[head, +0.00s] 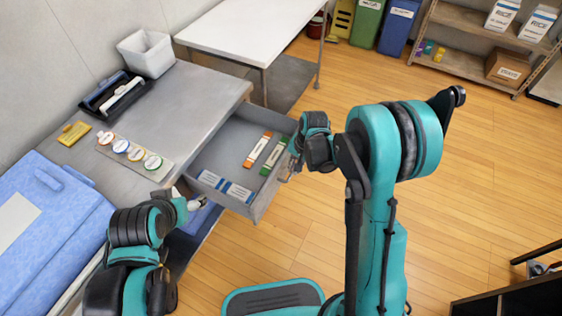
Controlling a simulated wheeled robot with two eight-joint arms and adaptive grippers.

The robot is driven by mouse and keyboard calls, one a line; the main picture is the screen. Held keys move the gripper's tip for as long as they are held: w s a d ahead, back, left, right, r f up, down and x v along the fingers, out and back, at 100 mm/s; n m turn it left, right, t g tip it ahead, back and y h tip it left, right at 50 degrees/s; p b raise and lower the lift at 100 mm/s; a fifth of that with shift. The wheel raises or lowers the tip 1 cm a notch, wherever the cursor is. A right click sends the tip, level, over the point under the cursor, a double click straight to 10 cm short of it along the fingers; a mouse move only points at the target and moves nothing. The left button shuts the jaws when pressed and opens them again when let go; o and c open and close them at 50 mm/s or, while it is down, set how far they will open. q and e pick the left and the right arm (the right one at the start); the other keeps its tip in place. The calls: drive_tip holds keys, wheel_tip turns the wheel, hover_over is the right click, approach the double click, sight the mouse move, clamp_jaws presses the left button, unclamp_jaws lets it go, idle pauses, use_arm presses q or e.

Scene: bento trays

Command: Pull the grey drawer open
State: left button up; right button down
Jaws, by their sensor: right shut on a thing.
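The grey drawer (215,152) is pulled well out of the grey desk (185,100), and its inside shows. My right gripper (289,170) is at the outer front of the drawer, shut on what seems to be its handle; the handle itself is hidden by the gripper. My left gripper (187,196) is low beside the desk's near edge, left of the drawer. Its fingers are too small and partly hidden to tell if they are open.
In the drawer lie an orange-ended packet (257,149), a green-ended packet (273,156) and blue-and-white packets (228,187). On the desk are a white bin (147,54), a black tray (118,96) and several round-lidded jars (121,146). Open wooden floor lies right of the drawer.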

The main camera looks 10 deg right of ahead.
drive_tip(key=shift+s+d, duration=0.6)
drive_tip(key=shift+d, duration=0.25)
drive_tip(key=c, duration=1.6)
unclamp_jaws()
drive_tip(key=shift+r, duration=0.1)
wheel_tip(320, 180, up, 12)
drive_tip(key=s+d, duration=0.1)
drive_tip(key=shift+s+d+f, duration=0.15)
drive_tip(key=shift+d+f, duration=0.05)
drive_tip(key=shift+d, duration=0.2)
drive_tip(key=s+r+n+t+h, duration=0.1)
drive_tip(key=s+r+n+t, duration=0.2)
drive_tip(key=s, duration=0.4)
drive_tip(key=s+r+n+t, duration=0.2)
drive_tip(key=s+r+n, duration=0.2)
drive_tip(key=s, duration=0.4)
drive_tip(key=shift+s+t+h, duration=0.2)
drive_tip(key=shift+t+h, duration=0.2)
